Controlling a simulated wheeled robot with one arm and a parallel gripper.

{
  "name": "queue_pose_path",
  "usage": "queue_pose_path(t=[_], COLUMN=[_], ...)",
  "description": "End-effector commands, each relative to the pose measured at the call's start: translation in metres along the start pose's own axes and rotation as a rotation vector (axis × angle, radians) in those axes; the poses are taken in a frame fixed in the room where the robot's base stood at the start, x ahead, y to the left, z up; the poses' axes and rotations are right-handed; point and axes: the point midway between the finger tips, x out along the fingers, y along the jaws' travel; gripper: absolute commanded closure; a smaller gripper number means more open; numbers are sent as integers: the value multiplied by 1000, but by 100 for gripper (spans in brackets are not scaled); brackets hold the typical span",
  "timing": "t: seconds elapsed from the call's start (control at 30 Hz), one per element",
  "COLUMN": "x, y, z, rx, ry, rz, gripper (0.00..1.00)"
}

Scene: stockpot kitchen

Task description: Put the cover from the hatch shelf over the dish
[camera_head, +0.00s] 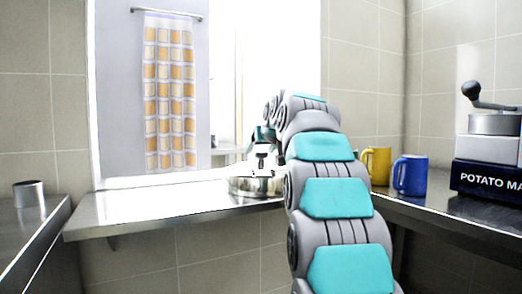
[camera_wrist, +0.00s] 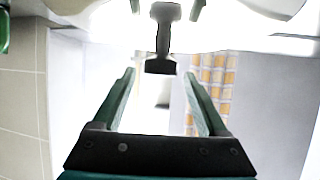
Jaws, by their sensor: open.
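The cover (camera_head: 255,187) is a shiny low steel shape on the hatch shelf (camera_head: 170,208), partly hidden by my arm. A dark knob on a stem (camera_head: 262,158) stands up from it. In the wrist view the knob (camera_wrist: 163,40) shows at the top middle, with the bright cover surface around it. My gripper (camera_wrist: 159,73) is open, its two green fingers apart, with the knob's end at or just beyond the gap between the tips. Contact cannot be told. In the head view my gripper (camera_head: 264,146) is mostly hidden behind my arm. I cannot make out the dish.
A yellow mug (camera_head: 377,165), a blue mug (camera_head: 410,175) and a potato machine (camera_head: 490,150) stand on the right counter. A small metal cup (camera_head: 29,193) is on the left counter. The shelf's left part is clear. A checked curtain (camera_head: 169,95) hangs beyond the hatch.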

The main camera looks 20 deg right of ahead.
Motion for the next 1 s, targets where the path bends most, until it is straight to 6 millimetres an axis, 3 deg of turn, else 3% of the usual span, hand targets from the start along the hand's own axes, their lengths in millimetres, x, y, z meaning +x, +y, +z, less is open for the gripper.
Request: queue_pose_path(t=[0.27, 0.6, 0.77, 1.0], x=[-40, -108, -121, -122], y=[0, 0, 0, 0], z=[-4, -4, -2, -2], rx=[0, -1, 0, 0], ry=[4, 5, 1, 1], rz=[0, 0, 0, 0], gripper=[24, 24, 24, 24])
